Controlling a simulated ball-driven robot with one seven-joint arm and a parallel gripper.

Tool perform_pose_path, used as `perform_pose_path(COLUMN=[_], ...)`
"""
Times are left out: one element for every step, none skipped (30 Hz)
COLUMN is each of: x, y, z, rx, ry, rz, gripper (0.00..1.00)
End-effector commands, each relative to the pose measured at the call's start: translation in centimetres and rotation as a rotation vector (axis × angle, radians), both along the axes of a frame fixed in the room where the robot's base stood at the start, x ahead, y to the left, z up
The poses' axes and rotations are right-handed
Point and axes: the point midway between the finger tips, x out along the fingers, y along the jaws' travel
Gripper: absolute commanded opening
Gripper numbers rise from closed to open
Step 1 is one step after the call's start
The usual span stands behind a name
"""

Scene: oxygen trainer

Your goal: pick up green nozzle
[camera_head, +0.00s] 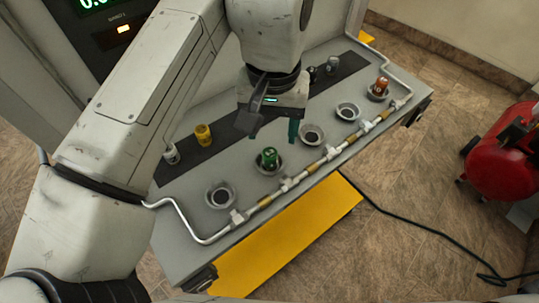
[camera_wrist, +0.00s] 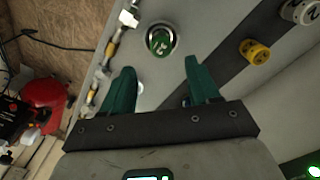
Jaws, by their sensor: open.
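The green nozzle (camera_head: 269,158) stands in a round socket on the grey bench top, second from the near left end of the socket row. In the wrist view the green nozzle (camera_wrist: 160,42) sits ahead of my fingertips, roughly between their lines. My gripper (camera_head: 273,131) is open and empty above the bench, with its green fingers pointing down, beside and above the green nozzle. In the wrist view my gripper (camera_wrist: 158,68) shows both fingers spread apart, with clear space between them.
Empty sockets (camera_head: 220,195), (camera_head: 312,135) and (camera_head: 348,111) flank the nozzle. An orange nozzle (camera_head: 381,87) sits in the far socket. A pipe (camera_head: 331,152) runs along the front edge.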

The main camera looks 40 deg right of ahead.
Motion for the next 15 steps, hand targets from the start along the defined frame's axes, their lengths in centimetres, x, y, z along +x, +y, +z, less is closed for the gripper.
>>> perform_pose_path(x=[0.0,-0.1,-0.1,-0.2,-0.3,-0.3,-0.4,-0.4,-0.4,-0.4,-0.4,-0.4,-0.4,-0.4,-0.3], y=[0.1,0.1,0.3,0.5,0.6,0.7,0.8,1.0,0.9,0.8,0.8,0.9,0.9,0.8,0.8], z=[-0.3,-0.5,-0.9,-1.3,-1.7,-2.3,-2.7,-3.1,-3.8,-4.1,-4.4,-4.8,-5.0,-5.1,-5.2], rx=[-0.001,-0.001,0.001,0.001,0.000,0.001,0.001,0.000,-0.001,-0.001,-0.001,0.000,-0.001,-0.001,-0.001], ry=[0.001,0.001,0.001,0.001,0.001,0.002,0.002,0.001,0.002,0.001,0.001,0.001,0.001,0.001,0.000], rz=[0.001,0.001,0.002,0.003,0.003,0.003,0.002,0.002,0.001,0.001,0.001,0.001,0.001,0.001,0.001], gripper=[0.61,0.61,0.61,0.61,0.61,0.61,0.61,0.61,0.61,0.61,0.61,0.61,0.61,0.61,0.61])
